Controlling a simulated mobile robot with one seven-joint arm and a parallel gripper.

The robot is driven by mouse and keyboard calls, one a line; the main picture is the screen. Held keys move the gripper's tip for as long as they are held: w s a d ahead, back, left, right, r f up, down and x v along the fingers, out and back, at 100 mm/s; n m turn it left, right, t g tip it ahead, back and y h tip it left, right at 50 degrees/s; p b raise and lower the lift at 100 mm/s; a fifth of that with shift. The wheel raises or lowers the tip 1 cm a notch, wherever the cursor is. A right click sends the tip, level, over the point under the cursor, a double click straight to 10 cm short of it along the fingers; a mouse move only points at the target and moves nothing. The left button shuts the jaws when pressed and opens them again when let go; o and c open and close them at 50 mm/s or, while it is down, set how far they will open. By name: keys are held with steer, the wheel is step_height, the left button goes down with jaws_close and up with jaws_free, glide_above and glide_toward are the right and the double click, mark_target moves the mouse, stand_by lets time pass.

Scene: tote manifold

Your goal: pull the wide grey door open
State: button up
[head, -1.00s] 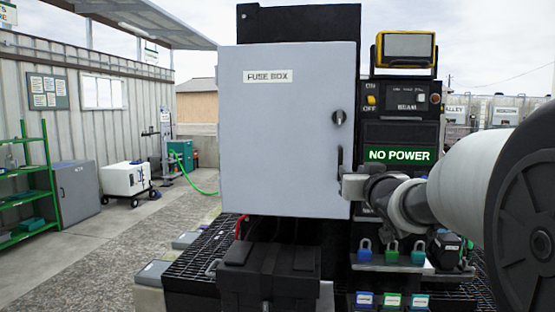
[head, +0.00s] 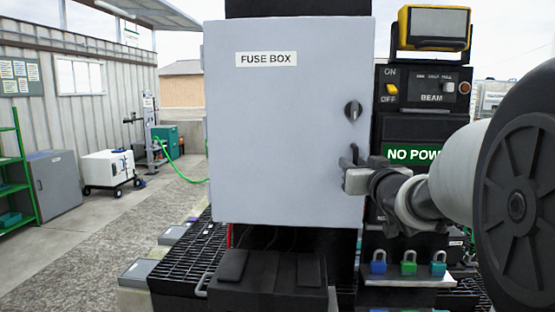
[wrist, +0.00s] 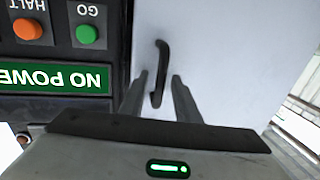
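The wide grey door (head: 285,120), labelled FUSE BOX, fills the middle of the head view and looks shut. It has a dark round knob (head: 353,110) near its right edge. Below the knob is a dark upright bar handle, seen clearly in the wrist view (wrist: 163,65) but mostly hidden by my gripper in the head view. My gripper (head: 352,172) is at the door's lower right. In the wrist view its two fingers (wrist: 158,90) are apart, with the handle's lower end between them and gaps on both sides. I cannot tell whether they touch it.
A black panel with a green NO POWER sign (head: 413,152) stands just right of the door. A black case (head: 268,285) sits below the door. Open paved ground (head: 110,240) lies to the left.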

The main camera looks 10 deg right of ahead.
jaws_close()
steer(key=shift+s+a, duration=0.1)
steer(key=shift+s, duration=0.05)
stand_by(0.4)
